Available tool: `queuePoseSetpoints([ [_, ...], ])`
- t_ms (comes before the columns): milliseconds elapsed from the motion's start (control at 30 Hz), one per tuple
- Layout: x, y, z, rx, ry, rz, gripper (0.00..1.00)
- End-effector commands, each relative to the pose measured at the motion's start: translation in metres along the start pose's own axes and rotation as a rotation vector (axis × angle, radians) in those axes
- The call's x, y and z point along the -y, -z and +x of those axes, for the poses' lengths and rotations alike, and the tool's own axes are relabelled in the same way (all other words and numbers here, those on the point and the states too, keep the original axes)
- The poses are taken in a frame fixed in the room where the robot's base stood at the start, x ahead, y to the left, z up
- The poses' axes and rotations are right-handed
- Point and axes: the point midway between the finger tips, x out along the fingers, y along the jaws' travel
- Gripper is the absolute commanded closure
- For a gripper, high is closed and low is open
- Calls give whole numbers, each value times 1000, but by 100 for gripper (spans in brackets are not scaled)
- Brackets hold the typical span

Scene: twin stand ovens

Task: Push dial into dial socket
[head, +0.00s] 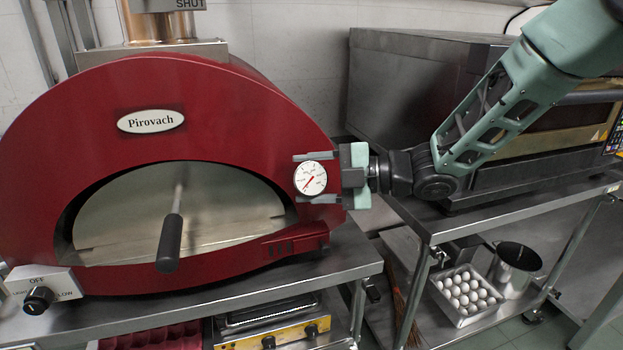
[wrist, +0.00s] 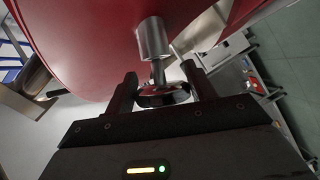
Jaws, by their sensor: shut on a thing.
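The dial (head: 310,178) is a round white-faced gauge with a red needle, at the right side of the red oven's front. In the wrist view the dial (wrist: 163,95) shows edge-on, with a thin metal stem behind it. My gripper (head: 316,178) is shut on the dial, one finger above and one below it in the head view. In the wrist view its two dark fingers (wrist: 162,92) flank the dial's rim. The dial socket (wrist: 152,40) is a metal cylinder standing out from the red oven; the stem lines up with its open end. How deep the stem sits is unclear.
The red oven (head: 220,110) stands on a steel table (head: 200,305), with a handled door (head: 140,215) in its arch and a control knob (head: 38,299) at lower left. A second, steel oven (head: 420,85) stands right. Eggs in a tray (head: 462,318) and a pot (head: 516,268) sit below.

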Motion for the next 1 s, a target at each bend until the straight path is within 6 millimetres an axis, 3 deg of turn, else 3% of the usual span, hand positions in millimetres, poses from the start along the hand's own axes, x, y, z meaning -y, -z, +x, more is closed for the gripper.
queuePoseSetpoints([
  [767, 0, -17, 9, 0, -1, 1, 68],
  [800, 0, -16, 9, 0, -1, 1, 37],
  [867, 0, -16, 9, 0, -1, 1, 20],
  [1000, -2, -16, 9, 1, -5, -1, 20],
])
